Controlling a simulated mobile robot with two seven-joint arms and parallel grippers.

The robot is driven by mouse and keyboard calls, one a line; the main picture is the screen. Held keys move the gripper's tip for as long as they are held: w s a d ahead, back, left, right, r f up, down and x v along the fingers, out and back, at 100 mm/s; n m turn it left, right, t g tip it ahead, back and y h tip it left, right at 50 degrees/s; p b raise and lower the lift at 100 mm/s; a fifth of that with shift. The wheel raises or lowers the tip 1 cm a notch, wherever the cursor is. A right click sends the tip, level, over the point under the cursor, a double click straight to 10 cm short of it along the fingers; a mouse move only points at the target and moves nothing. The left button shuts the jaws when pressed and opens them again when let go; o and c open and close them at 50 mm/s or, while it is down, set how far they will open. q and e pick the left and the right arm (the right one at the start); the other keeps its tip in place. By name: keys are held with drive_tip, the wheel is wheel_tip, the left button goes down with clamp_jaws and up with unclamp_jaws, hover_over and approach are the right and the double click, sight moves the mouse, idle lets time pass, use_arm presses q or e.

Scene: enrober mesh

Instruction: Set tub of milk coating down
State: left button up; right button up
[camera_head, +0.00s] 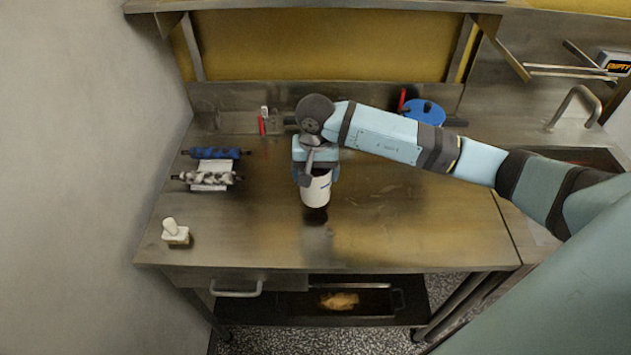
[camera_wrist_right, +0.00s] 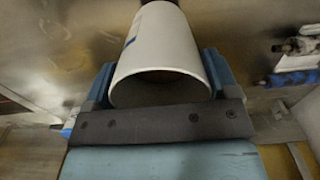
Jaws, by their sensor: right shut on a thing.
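A white tub (camera_head: 316,190), which I take as the tub of milk coating, is at the middle of the metal table. My right gripper (camera_head: 316,175) is shut on it, with its fingers on either side. The tub looks upright in the head view, with a dark patch just beneath it. I cannot tell whether its base touches the table. In the right wrist view the white tub (camera_wrist_right: 162,40) sits between the blue fingers of the gripper (camera_wrist_right: 160,85), its rim toward the camera. Its contents do not show. My left gripper is out of view.
Two rollers, one blue (camera_head: 215,153) and one mottled (camera_head: 208,178), lie left on the metal table (camera_head: 420,225). A small white object (camera_head: 175,232) is at the front left. A blue round object (camera_head: 425,112) stands at the back right. The table's front middle and right are clear.

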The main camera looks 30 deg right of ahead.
wheel_tip(320, 180, down, 4)
drive_tip(key=shift+r+p, duration=0.1)
drive_tip(key=shift+p, duration=0.2)
drive_tip(key=shift+f, duration=0.3)
drive_tip(key=shift+f+b, duration=0.2)
drive_tip(key=shift+b, duration=0.1)
drive_tip(key=o, duration=1)
drive_tip(key=shift+o, duration=0.2)
drive_tip(key=shift+r, duration=0.1)
